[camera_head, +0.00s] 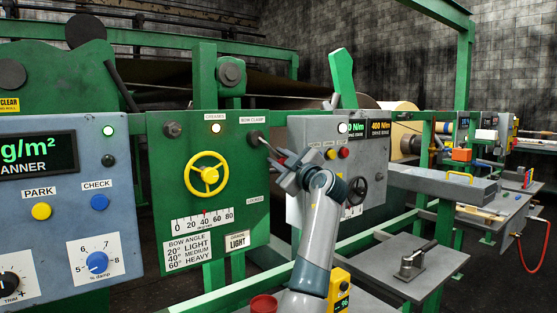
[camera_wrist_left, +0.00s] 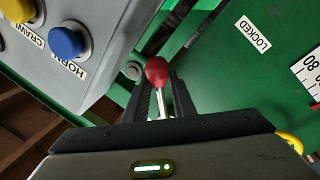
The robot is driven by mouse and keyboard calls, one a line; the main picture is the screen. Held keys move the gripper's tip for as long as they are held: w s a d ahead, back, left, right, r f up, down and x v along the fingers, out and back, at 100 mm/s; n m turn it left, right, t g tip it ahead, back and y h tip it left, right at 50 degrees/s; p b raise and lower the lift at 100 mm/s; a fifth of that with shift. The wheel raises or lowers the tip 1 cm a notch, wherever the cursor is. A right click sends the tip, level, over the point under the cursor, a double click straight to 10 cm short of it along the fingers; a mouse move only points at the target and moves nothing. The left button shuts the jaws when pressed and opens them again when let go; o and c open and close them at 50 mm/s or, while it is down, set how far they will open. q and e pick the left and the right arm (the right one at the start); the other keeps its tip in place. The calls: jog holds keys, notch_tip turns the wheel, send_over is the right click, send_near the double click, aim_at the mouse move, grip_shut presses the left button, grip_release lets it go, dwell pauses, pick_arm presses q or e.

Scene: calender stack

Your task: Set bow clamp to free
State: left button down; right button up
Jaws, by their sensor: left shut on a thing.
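The bow clamp lever (camera_head: 264,142) sits at the top right of the green bow panel (camera_head: 160,160), under the BOW CLAMP label (camera_head: 252,120). It points down and to the right from its dark hub, and its red knob shows in the left wrist view (camera_wrist_left: 157,70). My left gripper (camera_head: 283,168) is at the lever's outer end. In the left wrist view my left gripper (camera_wrist_left: 161,98) is shut with its fingers around the lever's metal rod, near the red knob. The LOCKED label (camera_head: 255,199) is below the hub. My right gripper is not in view.
A yellow handwheel (camera_head: 208,174) stands out from the green panel. A grey panel (camera_head: 303,133) with buttons is just right of the lever; its blue button (camera_wrist_left: 67,42) shows close in the left wrist view. A grey side table (camera_head: 390,258) is at the lower right.

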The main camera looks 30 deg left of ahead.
pick_arm(q)
jog(key=c, duration=1.5)
grip_release()
jog(key=shift+w+d, duration=0.15)
jog(key=shift+s+d+f, duration=0.1)
jog(key=shift+s+d, duration=0.25)
jog(key=shift+d, duration=0.1)
jog(key=b+v, duration=0.2)
jog(key=v, duration=1.4)
jog(key=shift+s+d, duration=0.1)
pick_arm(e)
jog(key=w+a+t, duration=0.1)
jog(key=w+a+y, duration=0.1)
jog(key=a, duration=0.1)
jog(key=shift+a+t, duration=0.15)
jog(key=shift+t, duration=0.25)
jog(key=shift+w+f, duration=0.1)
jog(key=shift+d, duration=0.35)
